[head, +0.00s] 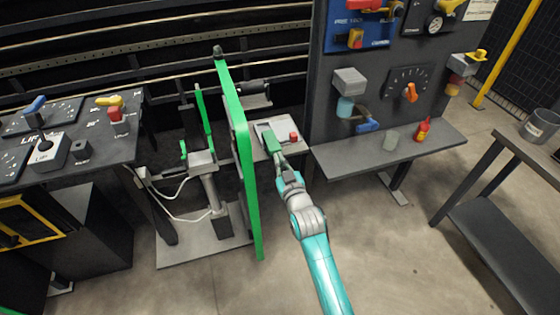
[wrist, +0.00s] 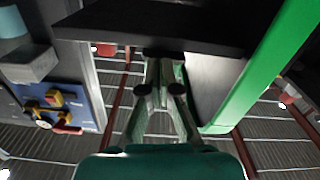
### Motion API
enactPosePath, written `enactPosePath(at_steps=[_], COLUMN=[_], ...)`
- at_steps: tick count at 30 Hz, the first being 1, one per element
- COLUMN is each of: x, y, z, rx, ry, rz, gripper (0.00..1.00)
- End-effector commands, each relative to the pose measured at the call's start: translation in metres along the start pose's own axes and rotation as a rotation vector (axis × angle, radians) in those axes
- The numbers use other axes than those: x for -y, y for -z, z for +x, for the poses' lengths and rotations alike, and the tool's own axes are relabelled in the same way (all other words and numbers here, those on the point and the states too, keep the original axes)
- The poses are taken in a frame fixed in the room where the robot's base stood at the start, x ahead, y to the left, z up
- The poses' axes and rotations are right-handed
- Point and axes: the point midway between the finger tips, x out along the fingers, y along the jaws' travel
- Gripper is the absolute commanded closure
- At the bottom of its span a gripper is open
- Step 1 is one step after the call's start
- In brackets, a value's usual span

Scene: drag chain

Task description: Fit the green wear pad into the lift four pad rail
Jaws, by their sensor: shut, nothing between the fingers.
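My gripper (head: 277,156) reaches the small grey ledge just right of the tall green bar (head: 243,140) in the head view. In the wrist view its fingers (wrist: 163,62) come together at the tips, with nothing seen between them. A small dull green block (head: 271,137) shows at the fingertips in the head view. I cannot tell whether it is the wear pad or part of my gripper. The tall green bar also runs down the right of the wrist view (wrist: 262,75). I cannot make out which part is the lift four pad rail.
A red button (head: 293,136) is on the ledge. A control console (head: 75,140) is left. A bench (head: 510,190) is far right. The floor between is clear.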

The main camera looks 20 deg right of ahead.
Motion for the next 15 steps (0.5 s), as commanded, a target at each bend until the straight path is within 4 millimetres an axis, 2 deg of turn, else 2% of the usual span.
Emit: enactPosePath(at_steps=[15], x=[0.0000], y=[-0.0003], z=[0.0089], rx=[0.000], ry=[0.000], rz=[0.000], gripper=[1.00])
